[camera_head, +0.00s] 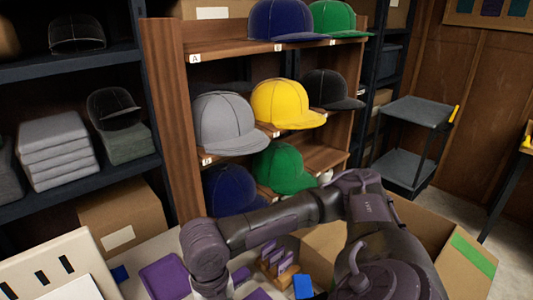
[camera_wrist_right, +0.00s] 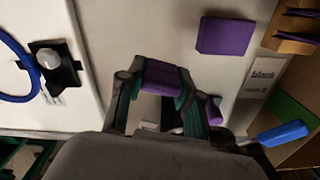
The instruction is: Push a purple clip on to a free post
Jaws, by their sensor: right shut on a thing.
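My right gripper (camera_wrist_right: 162,82) is shut on a purple clip (camera_wrist_right: 162,74), which lies across between its two fingertips in the right wrist view. In the head view my right arm reaches across to the lower left, and its gripper is cut off by the bottom edge. A post (camera_wrist_right: 47,58) with a pale round end stands on a black plate on the white panel at the left of the wrist view, apart from the gripper. A blue loop (camera_wrist_right: 22,70) is beside it. The cream panel (camera_head: 58,258) with dark slots shows at the lower left of the head view. My left gripper is not in view.
A flat purple block (camera_wrist_right: 226,36) lies on the white table (camera_wrist_right: 130,30). A wooden rack (camera_wrist_right: 287,42) with purple pieces, a blue-handled item (camera_wrist_right: 283,132) and a cardboard box (camera_head: 425,225) are to the right. A shelf of caps (camera_head: 163,110) stands behind.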

